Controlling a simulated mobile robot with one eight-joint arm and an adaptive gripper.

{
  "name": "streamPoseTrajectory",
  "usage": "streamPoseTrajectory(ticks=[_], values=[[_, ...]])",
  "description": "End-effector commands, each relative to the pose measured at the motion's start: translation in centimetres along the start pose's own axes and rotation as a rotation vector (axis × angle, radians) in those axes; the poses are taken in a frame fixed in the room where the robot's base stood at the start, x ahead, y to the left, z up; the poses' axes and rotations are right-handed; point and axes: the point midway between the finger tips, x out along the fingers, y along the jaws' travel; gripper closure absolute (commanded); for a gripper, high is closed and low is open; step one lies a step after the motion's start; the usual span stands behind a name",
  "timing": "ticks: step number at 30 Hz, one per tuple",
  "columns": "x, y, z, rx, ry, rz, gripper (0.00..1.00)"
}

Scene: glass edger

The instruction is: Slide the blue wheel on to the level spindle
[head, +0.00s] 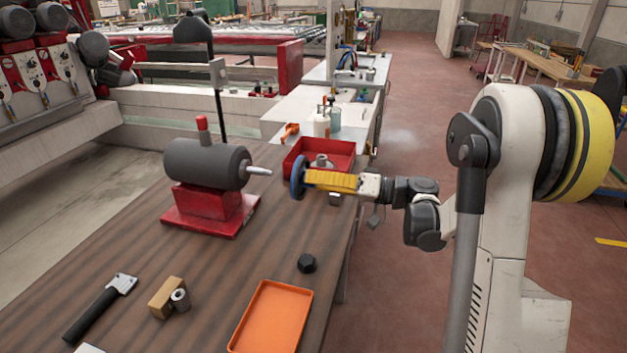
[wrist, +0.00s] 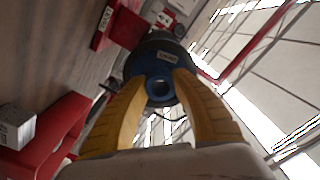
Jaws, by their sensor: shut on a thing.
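The blue wheel (head: 298,177) is upright at the end of my gripper (head: 308,178), seen nearly edge-on in the head view. In the wrist view, the yellow fingers of my gripper (wrist: 160,95) are shut on the wheel (wrist: 158,68), whose central bore faces the camera. The level spindle (head: 259,171) is a pale tapered tip on the right end of a dark grey motor (head: 205,163). The wheel is a short gap to the right of the spindle tip, at about its height. In the wrist view the spindle is hidden behind the wheel.
The motor stands on a red base (head: 208,212) on the wooden bench. A red tray (head: 338,150) with a grey part lies behind my gripper. A black nut (head: 306,263), orange tray (head: 271,318), wooden block (head: 163,297) and black-handled tool (head: 100,308) lie nearer.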

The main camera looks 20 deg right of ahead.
Motion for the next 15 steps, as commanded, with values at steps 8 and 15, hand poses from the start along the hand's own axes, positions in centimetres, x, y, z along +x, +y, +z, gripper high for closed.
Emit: streamPoseTrajectory(ticks=[8, 15], values=[[-0.2, 0.1, 0.1, 0.166, 0.011, -0.006, 1.00], [1.9, 0.0, 0.1, 0.239, 0.013, -0.010, 1.00]])
